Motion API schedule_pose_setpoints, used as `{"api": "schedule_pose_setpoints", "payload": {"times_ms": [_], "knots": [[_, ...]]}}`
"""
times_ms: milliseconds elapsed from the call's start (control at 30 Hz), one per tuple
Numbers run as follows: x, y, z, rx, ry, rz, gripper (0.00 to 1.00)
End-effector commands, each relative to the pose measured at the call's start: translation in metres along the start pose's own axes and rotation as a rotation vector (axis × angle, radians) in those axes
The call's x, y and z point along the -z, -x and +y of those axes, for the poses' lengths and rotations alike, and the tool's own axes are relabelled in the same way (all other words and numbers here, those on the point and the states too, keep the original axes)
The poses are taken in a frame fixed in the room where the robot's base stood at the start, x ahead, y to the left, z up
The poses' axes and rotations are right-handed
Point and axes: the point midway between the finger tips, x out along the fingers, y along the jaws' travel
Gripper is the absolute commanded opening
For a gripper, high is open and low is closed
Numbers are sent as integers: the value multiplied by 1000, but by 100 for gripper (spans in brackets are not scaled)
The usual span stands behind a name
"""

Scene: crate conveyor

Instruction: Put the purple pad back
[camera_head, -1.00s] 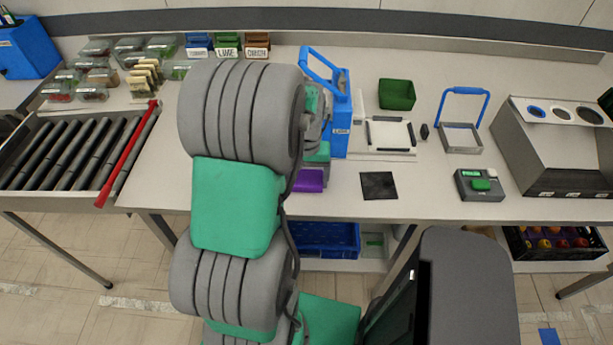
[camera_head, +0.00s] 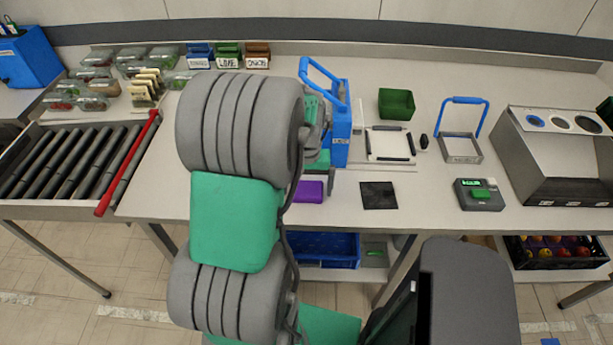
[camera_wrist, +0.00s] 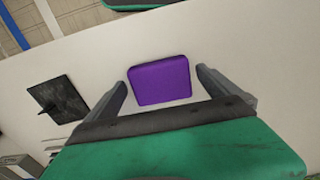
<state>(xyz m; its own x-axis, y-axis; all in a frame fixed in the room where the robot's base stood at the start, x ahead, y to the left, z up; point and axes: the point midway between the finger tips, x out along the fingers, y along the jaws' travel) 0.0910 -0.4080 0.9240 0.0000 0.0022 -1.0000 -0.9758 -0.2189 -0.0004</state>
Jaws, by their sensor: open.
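The purple pad (camera_head: 309,191) lies flat on the table near its front edge, just right of my arm in the head view. In the wrist view the purple pad (camera_wrist: 160,80) shows whole, between and beyond the two fingers of my gripper (camera_wrist: 160,88). The fingers stand open on either side, with a gap to the pad on each side. I cannot tell how high they are above the table. In the head view my arm hides most of my gripper.
A black square pad (camera_head: 379,195) lies to the right of the purple pad. A blue upright case (camera_head: 341,125) stands behind. A green bin (camera_head: 396,103), a white frame (camera_head: 390,144) and a grey scale (camera_head: 479,194) are farther right. Bare table surrounds the purple pad.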

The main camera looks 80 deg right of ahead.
Motion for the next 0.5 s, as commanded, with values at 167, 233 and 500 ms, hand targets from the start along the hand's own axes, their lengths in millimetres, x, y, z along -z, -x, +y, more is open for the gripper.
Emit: {"api": "schedule_pose_setpoints", "payload": {"times_ms": [167, 233, 500], "knots": [[1, 41, 0, -1, 0, 8, 100], [1, 60, 0, -1, 0, 8, 100], [0, 107, 0, 0, 0, 3, 100]]}}
